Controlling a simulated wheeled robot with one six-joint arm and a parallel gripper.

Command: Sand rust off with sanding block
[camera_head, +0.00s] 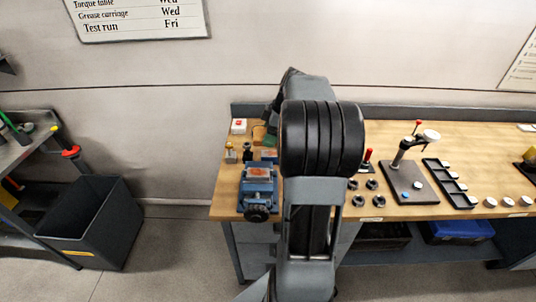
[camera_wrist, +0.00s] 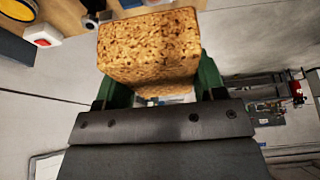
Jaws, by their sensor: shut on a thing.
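My gripper (camera_wrist: 158,88) is shut on a tan, speckled sanding block (camera_wrist: 150,48), with a green finger on each side of it in the wrist view. In the head view my arm hides most of the gripper; a little green and brown shows at the back left of the bench. A blue vise (camera_head: 257,190) stands at the bench's left front. A plate with an orange-brown rust patch (camera_head: 259,173) lies on top of it. The block appears apart from the vise, farther back.
A white box with a red button (camera_head: 238,126) and small bottles (camera_head: 231,154) stand on the wooden bench (camera_head: 390,208) near the vise. Rings (camera_head: 370,185), a grey stand (camera_head: 409,184) and a black tray (camera_head: 450,183) lie right of my arm. A dark bin (camera_head: 95,222) stands left.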

